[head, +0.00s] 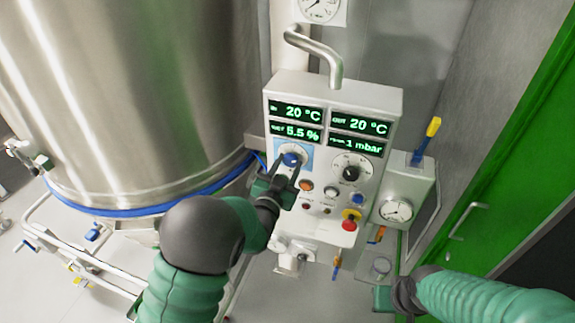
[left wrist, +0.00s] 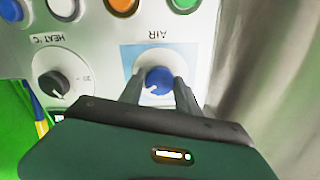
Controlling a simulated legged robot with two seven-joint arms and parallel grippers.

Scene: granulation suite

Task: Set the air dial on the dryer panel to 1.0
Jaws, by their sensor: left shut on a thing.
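The air dial (head: 291,159) is a blue knob on a light blue square at the left of the dryer panel (head: 377,98). In the left wrist view the picture is upside down and the blue air dial (left wrist: 159,80) sits under the word AIR, with a white pointer mark on it. My left gripper (head: 284,177) has its two fingers on either side of the knob and is shut on it; it also shows in the left wrist view (left wrist: 160,92). The dial's scale figures are too small or hidden to read. My right gripper (head: 383,298) shows only in part at the lower right, away from the panel.
A black heat dial (head: 351,174) sits right of the air dial. Small coloured buttons and a red emergency knob (head: 349,225) lie below. Green displays (head: 297,111) are above. A large steel vessel (head: 130,90) stands left, a green door (head: 520,150) right.

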